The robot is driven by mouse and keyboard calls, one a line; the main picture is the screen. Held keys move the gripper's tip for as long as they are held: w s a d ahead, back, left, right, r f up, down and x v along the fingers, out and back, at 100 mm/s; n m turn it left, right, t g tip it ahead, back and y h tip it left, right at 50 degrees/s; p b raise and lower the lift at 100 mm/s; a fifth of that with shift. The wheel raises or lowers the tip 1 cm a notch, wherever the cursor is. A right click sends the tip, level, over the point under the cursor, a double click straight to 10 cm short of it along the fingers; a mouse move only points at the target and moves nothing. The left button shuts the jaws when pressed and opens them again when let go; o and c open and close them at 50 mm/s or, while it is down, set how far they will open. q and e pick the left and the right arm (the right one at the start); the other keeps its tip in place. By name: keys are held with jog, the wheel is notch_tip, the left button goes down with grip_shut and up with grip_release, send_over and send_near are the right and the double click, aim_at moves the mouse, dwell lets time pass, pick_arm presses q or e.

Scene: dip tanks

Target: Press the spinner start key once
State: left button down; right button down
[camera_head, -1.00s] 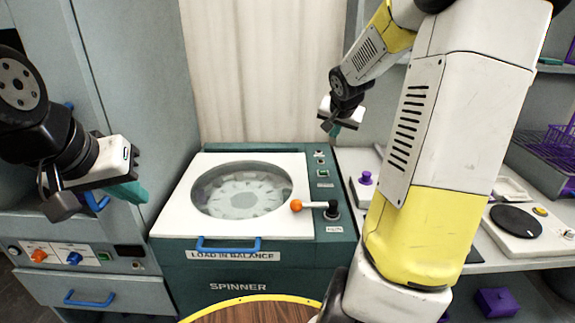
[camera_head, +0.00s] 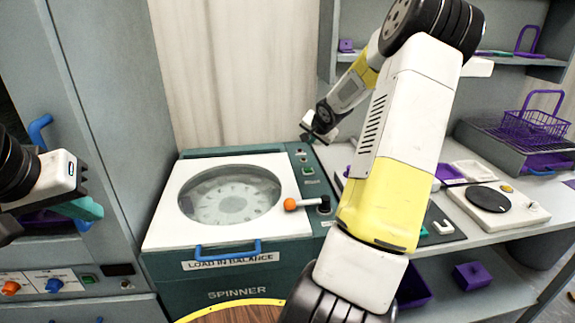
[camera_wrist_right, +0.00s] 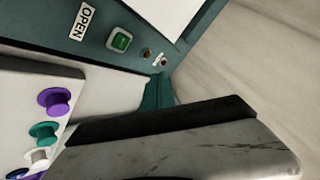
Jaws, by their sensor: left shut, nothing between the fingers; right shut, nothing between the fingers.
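The spinner (camera_head: 225,256) is a teal cabinet with a white lid and a round window, marked SPINNER. Its control strip runs along the right of the lid, with a small green key (camera_head: 307,171) on it. In the right wrist view a square green key (camera_wrist_right: 121,40) sits beside an OPEN label; I cannot read which key is marked start. My right gripper (camera_head: 320,138) is shut and empty near the strip's far end. My left gripper (camera_head: 88,207) is shut and empty at the far left.
An orange-knobbed lever (camera_head: 291,204) lies at the lid's right corner, and a blue handle (camera_head: 228,248) at its front. Purple, teal and white knobs (camera_wrist_right: 55,101) stand on a pale block. A purple basket (camera_head: 535,122) and round-plate device (camera_head: 489,199) are at right.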

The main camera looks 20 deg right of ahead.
aim_at(309, 171)
jog(key=shift+f, duration=4.25)
jog(key=shift+f, duration=0.1)
jog(key=shift+f, duration=0.3)
